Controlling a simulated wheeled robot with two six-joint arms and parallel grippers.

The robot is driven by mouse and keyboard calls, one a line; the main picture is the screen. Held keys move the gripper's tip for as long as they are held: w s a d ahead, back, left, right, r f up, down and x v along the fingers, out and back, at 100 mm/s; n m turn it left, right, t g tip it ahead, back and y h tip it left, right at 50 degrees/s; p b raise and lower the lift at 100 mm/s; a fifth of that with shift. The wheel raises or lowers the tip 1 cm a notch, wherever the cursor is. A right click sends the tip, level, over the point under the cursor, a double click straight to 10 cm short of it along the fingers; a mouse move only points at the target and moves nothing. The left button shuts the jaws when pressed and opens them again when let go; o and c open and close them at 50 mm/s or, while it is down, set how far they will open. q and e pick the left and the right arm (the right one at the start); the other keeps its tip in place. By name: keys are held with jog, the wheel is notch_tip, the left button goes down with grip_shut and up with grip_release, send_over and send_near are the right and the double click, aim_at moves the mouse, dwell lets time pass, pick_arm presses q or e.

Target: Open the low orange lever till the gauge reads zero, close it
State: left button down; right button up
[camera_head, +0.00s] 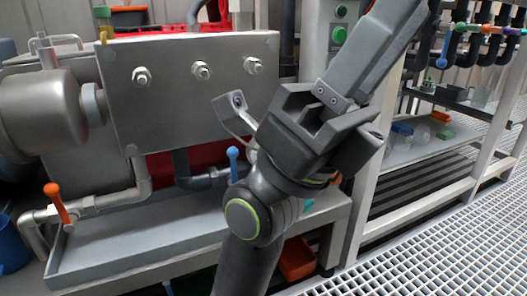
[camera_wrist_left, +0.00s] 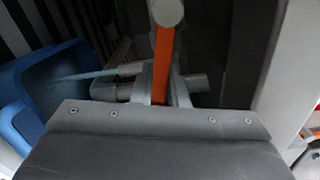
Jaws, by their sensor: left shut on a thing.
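In the left wrist view, an orange lever (camera_wrist_left: 162,55) runs upright ahead of my palm, with grey pipe fittings around its lower end. My left gripper (camera_wrist_left: 163,95) is shut on this lever; the grip itself is partly hidden by the palm. In the head view my left arm crosses the middle and reaches down past the bottom edge, so its gripper and this lever are out of that view. Another orange lever (camera_head: 57,203) stands on a pipe at the left, apart from my arm. I cannot make out a readable gauge dial. My right gripper is not in view.
A blue-handled lever (camera_head: 233,165) stands just behind my arm. A grey tray (camera_head: 150,245) lies below the steel vessel plate (camera_head: 180,100). A blue bucket (camera_wrist_left: 45,90) is left of the gripped lever. An orange bin (camera_head: 297,258) sits low. Grated floor (camera_head: 450,240) is clear at right.

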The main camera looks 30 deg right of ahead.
pick_arm(q)
jog(key=shift+d, duration=0.1)
jog(key=a+f+m+b, duration=0.5)
jog(key=m+b, duration=0.7)
jog(key=m, duration=0.4)
jog(key=shift+w+a+b, duration=0.3)
jog(key=shift+a+b, duration=0.05)
jog(key=shift+a, duration=0.45)
jog(key=c, duration=1.4)
grip_release()
